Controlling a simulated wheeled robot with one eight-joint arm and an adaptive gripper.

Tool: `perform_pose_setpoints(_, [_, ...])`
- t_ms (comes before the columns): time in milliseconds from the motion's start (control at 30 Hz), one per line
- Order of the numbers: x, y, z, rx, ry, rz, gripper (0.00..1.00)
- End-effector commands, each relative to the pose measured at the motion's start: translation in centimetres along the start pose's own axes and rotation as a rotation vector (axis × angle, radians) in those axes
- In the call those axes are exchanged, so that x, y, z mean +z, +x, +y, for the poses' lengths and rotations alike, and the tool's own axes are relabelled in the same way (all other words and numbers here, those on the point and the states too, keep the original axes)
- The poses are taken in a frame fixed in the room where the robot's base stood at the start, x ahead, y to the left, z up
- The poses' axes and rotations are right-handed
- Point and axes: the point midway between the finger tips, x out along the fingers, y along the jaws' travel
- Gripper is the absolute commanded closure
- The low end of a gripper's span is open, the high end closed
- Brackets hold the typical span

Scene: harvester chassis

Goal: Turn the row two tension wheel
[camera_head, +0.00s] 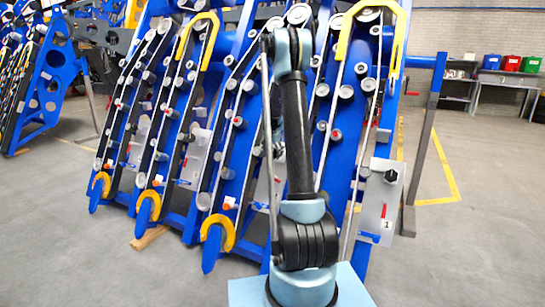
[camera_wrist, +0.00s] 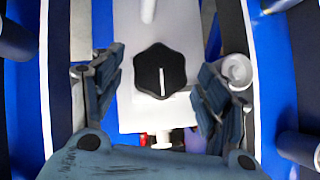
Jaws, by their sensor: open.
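In the wrist view a black lobed tension wheel (camera_wrist: 148,72) with a near-vertical white line on its face is fixed to a white plate (camera_wrist: 130,112). My gripper (camera_wrist: 160,60) is open, with one finger left of the wheel and one right of it. Gaps show on both sides, and I see no contact. The wheel's row number does not show there. In the head view my arm hides my gripper and part of the chassis. Another black wheel (camera_head: 391,175) sits on the plate labelled 1 (camera_head: 381,205), right of my arm.
The blue chassis (camera_head: 340,165) has several slanted rows with rollers and belts. In the wrist view a grey roller (camera_wrist: 237,70) is close to the right finger, and red and white parts (camera_wrist: 162,140) lie below the wheel. Floor (camera_head: 470,240) at the right is clear.

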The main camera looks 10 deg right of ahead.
Motion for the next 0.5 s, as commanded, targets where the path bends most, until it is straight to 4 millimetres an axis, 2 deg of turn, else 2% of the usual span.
perform_pose_setpoints(200, [0.0,1.9,0.0,0.0,0.0,0.0,0.32])
perform_pose_setpoints(500, [0.0,2.3,0.0,0.0,0.0,0.0,0.32])
